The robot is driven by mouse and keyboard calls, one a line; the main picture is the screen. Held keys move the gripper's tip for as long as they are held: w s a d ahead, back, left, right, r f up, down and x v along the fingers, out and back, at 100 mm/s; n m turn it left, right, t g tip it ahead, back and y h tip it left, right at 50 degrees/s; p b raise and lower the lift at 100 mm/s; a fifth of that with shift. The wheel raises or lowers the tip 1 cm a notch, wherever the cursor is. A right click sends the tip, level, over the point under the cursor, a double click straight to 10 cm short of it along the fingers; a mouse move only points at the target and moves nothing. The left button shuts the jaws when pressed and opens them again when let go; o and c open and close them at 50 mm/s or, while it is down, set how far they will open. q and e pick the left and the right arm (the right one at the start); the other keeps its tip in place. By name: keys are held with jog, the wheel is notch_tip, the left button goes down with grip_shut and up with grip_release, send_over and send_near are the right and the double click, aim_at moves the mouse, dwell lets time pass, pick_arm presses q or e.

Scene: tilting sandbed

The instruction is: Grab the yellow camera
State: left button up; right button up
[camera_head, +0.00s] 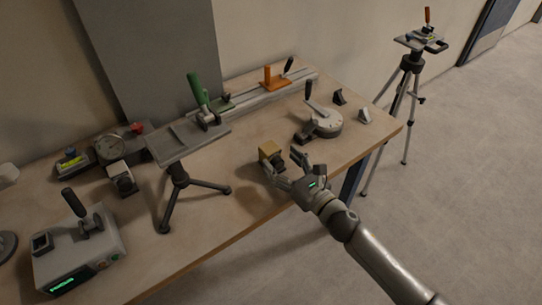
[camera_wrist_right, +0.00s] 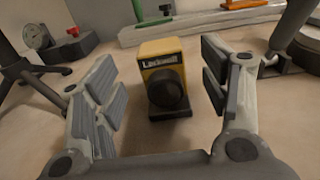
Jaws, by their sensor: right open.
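The yellow camera (camera_head: 269,152) stands upright on the wooden table near its front edge, right of the middle in the head view. In the right wrist view the yellow camera (camera_wrist_right: 163,75) shows its dark round lens and a label, and it sits between and just beyond my open fingers. My right gripper (camera_head: 285,164) is open and empty, low over the table right at the camera. My left gripper is not in view.
On the wooden table (camera_head: 215,205) a small black tripod (camera_head: 180,185) stands left of the camera. A round grey device with a lever (camera_head: 322,122) lies behind to the right. A rail with an orange clamp (camera_head: 275,80) runs along the back. A tall tripod (camera_head: 409,75) stands beyond the table.

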aim_at(275, 154)
jog(key=shift+w+a+r, duration=0.1)
jog(key=shift+w+a, duration=0.2)
jog(key=shift+w, duration=0.15)
jog(key=shift+p+x, duration=0.45)
jog(key=shift+x, duration=1.75)
jog(key=shift+s, duration=0.1)
jog(key=shift+c, duration=0.3)
jog(key=c, duration=1.2)
jog(key=shift+c, duration=0.8)
jog(key=shift+r, duration=0.1)
